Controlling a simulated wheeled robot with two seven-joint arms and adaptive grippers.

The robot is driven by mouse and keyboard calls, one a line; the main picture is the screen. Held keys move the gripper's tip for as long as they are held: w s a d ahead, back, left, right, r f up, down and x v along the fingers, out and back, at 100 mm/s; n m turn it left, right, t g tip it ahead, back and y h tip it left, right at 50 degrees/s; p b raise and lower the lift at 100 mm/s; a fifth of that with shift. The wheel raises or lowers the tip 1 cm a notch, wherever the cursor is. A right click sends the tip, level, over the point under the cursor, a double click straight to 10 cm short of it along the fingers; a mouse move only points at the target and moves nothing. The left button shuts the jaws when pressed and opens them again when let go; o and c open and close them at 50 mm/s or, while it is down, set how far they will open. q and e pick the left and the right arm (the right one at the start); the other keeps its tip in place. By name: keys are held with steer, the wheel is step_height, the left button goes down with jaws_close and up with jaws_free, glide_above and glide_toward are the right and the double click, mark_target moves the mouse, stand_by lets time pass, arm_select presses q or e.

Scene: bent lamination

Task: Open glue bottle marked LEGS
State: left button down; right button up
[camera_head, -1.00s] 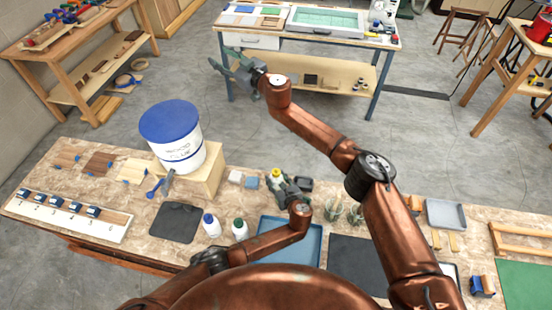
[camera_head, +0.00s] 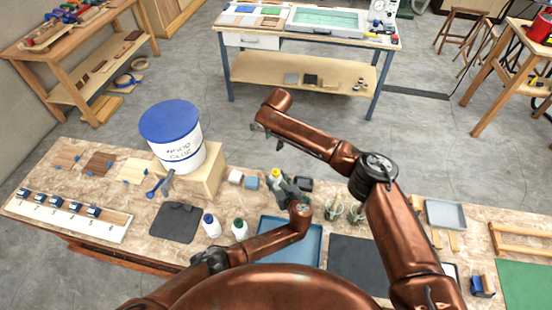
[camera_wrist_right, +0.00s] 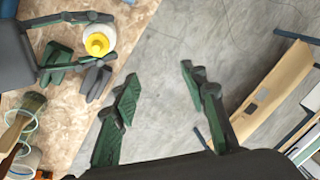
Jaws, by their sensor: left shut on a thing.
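A bottle with a yellow cap (camera_head: 276,174) is at the back edge of the workbench; its label cannot be read. My left gripper (camera_head: 281,186) is shut on this bottle. In the right wrist view, the bottle shows from above as a pale round body with a yellow top (camera_wrist_right: 97,42), with the left gripper's fingers beside it. My right gripper (camera_wrist_right: 158,95) is open and empty, over the floor beyond the bench edge, to the right of the bottle in that view.
A blue-capped bottle (camera_head: 211,225) and a green-capped bottle (camera_head: 239,229) stand on the bench, left of a blue tray (camera_head: 308,250). A large blue-lidded glue bucket (camera_head: 172,135) stands on a wooden block. Glass jars with brushes (camera_head: 345,212) stand right of the left gripper.

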mark_target(276, 171)
steer(key=s+g, duration=0.1)
steer(key=s, duration=0.1)
steer(key=s+f+g, duration=0.1)
steer(key=s, duration=0.1)
steer(key=s+d+f+g, duration=0.1)
steer(key=s, duration=0.2)
steer(key=shift+s+f+m+h, duration=0.1)
steer(key=shift+f+m+h, duration=0.2)
steer(key=shift+m, duration=0.1)
steer(key=shift+s+f, duration=0.1)
steer(key=shift+f, duration=0.15)
step_height(276, 171, down, 7)
steer(key=shift+f, duration=0.15)
jaws_close()
